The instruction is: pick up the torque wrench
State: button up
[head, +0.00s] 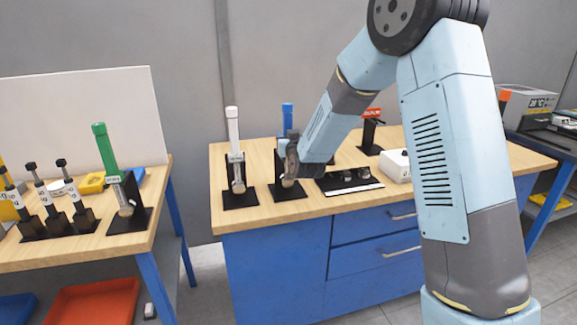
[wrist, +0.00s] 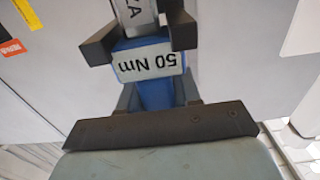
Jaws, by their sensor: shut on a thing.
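A blue torque wrench (head: 287,112) stands upright at its black stand (head: 290,192) on the middle bench. My gripper (head: 291,158) is shut on it below the blue handle top. In the wrist view the two dark fingers of my gripper (wrist: 140,38) close on either side of the wrench, beside its "50 Nm" label (wrist: 150,62). My gripper hides the wrench's middle in the head view. I cannot tell whether its lower end is clear of the stand.
A white-handled wrench (head: 233,130) stands close on the left, and a red-topped tool (head: 371,118) stands behind on the right. A black tray (head: 349,181) and a white box (head: 396,166) lie to the right. A green-handled wrench (head: 105,150) stands on the left bench.

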grip_shut()
dwell(0.9)
